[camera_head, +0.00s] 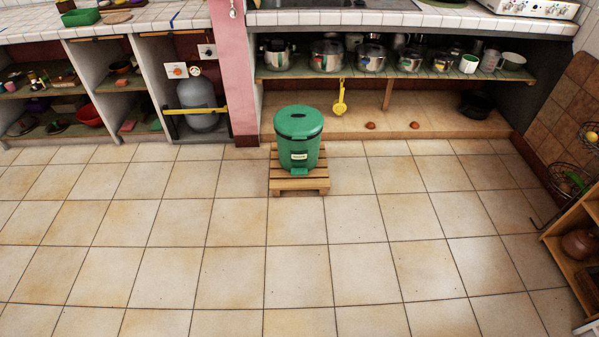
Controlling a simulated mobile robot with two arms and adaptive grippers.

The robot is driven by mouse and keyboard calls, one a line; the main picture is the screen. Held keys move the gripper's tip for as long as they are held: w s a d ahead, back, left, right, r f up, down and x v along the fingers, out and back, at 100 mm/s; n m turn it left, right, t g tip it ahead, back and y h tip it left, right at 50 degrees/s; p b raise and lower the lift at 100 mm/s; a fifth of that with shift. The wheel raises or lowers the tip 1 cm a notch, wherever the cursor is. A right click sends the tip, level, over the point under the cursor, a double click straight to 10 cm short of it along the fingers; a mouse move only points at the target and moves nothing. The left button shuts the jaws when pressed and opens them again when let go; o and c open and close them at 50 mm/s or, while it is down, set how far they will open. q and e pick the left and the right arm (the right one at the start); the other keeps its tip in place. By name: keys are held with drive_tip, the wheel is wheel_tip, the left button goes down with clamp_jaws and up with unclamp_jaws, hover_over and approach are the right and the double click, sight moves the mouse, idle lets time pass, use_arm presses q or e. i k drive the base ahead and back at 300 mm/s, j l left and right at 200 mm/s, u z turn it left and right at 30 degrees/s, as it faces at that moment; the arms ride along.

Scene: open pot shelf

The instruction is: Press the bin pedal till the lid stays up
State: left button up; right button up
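A green bin (300,140) stands upright on a small wooden slatted platform (299,188) on the tiled floor, in front of the counter. A green pedal (299,172) sticks out at the bottom front of the bin, facing me. A pale label shows on the bin's front above the pedal. Neither of my grippers shows in the head view.
The tiled floor (300,250) between me and the bin is clear. Behind the bin, an open shelf (425,72) holds several pots. A gas cylinder (200,103) stands back left. A wooden rack (568,262) stands at the right edge.

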sight(297, 171)
drive_tip(key=i+j+u, duration=0.25)
drive_tip(key=i, duration=0.8)
drive_tip(key=i+j+u, duration=0.2)
drive_tip(key=i, duration=0.9)
drive_tip(key=k+l, duration=0.05)
